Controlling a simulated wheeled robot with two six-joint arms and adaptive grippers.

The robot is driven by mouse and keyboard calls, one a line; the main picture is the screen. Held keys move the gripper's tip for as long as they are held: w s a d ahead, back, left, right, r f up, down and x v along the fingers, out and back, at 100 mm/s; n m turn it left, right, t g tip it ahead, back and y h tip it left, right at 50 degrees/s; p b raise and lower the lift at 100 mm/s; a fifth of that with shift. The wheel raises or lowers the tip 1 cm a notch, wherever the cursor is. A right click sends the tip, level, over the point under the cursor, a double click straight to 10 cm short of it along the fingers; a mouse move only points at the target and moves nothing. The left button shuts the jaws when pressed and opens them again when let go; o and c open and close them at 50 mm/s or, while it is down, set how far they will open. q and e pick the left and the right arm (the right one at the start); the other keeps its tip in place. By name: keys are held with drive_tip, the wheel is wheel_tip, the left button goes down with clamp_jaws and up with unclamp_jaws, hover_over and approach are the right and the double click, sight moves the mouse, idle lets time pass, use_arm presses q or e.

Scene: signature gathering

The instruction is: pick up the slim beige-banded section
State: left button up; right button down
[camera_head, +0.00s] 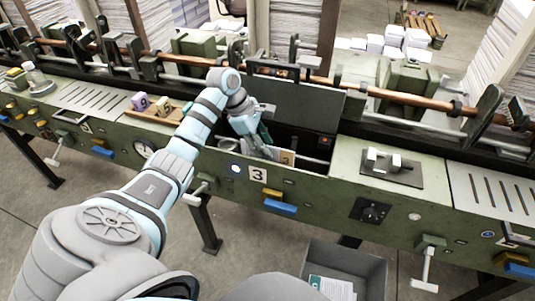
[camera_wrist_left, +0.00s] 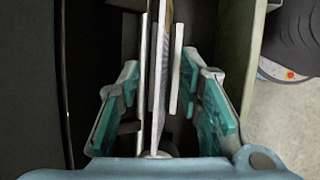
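My left gripper (camera_head: 258,142) reaches down into the open bay marked 3 (camera_head: 296,136). In the left wrist view its two teal-padded fingers (camera_wrist_left: 172,85) stand apart. Thin upright sections (camera_wrist_left: 163,70), seen edge-on, are between the fingers, with gaps showing on both sides. A pale slab (camera_wrist_left: 177,75) stands close beside the brownish-edged one. In the head view a beige-marked section (camera_head: 287,157) shows at the bay's front, beside the gripper. I cannot tell for sure which one is the slim beige-banded section. My right gripper is not in view.
The bay's dark raised lid (camera_head: 297,100) stands behind the gripper, and its green front wall (camera_wrist_left: 234,60) is close on the right in the wrist view. A grey bin (camera_head: 374,272) stands on the floor below. A copper rail (camera_head: 390,94) runs along the back.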

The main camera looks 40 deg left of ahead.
use_arm(q)
drive_tip(key=shift+x, duration=0.95)
clamp_jaws()
drive_tip(key=shift+s+r, duration=0.1)
